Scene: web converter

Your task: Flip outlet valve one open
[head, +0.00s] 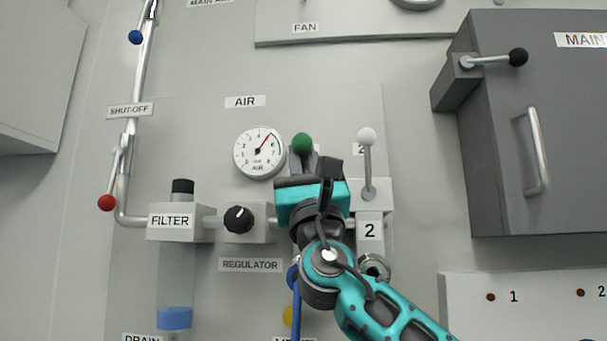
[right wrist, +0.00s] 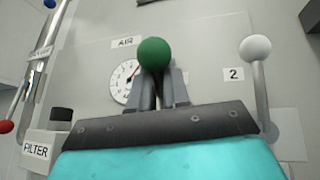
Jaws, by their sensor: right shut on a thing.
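The outlet valve one lever shows as a green ball knob (head: 302,143) above my right gripper (head: 303,160) in the head view. In the right wrist view the green knob (right wrist: 154,53) stands up between the two grey fingers of my right gripper (right wrist: 160,85). The fingers are shut on the lever just below the knob. The valve body and its label are hidden behind my gripper. Beside it on the right, outlet valve two has a white ball knob (head: 367,136) on an upright lever, also seen in the right wrist view (right wrist: 255,47). My left gripper is not in view.
A pressure gauge (head: 259,153) is just left of the green knob. The regulator's black knob (head: 238,219) and the filter (head: 171,221) are further left. A red-knobbed shut-off lever (head: 107,202) is at far left. A grey cabinet (head: 537,150) juts out at the right.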

